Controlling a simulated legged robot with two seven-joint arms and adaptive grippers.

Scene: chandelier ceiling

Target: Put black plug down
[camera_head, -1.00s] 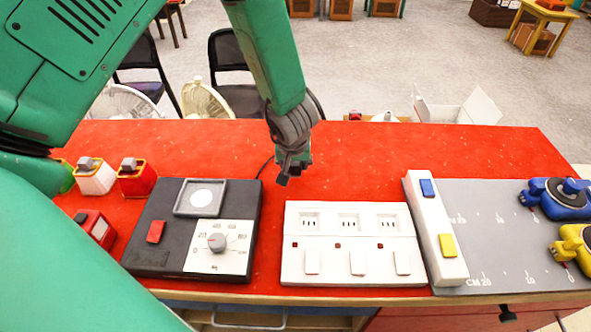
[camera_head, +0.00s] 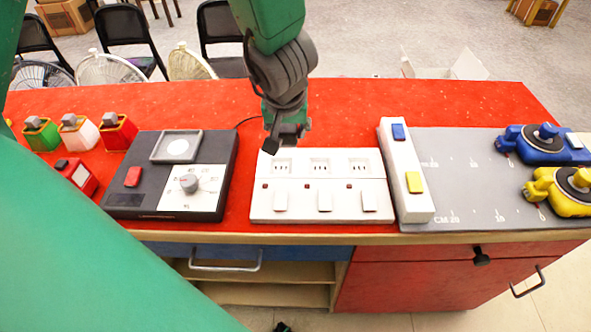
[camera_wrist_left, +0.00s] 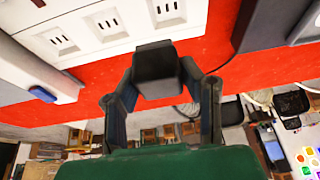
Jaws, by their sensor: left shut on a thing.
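My left gripper (camera_head: 285,122) comes in from the top and is shut on the black plug (camera_head: 284,140). The plug is just behind the white socket strip (camera_head: 303,207), near its back left corner. In the left wrist view the plug (camera_wrist_left: 157,68) is a dark block between the two fingers of the left gripper (camera_wrist_left: 160,85). The socket strip (camera_wrist_left: 125,38) lies beyond it there, with its slotted sockets facing up. Whether the plug touches anything is hard to tell. The right gripper is out of view.
A dark grey dial box (camera_head: 150,200) stands left of the strip, with a cable behind it. A white bar (camera_head: 404,175) with blue and yellow buttons and a grey measuring board (camera_head: 465,190) lie right. The red tabletop (camera_head: 345,110) behind the strip is clear.

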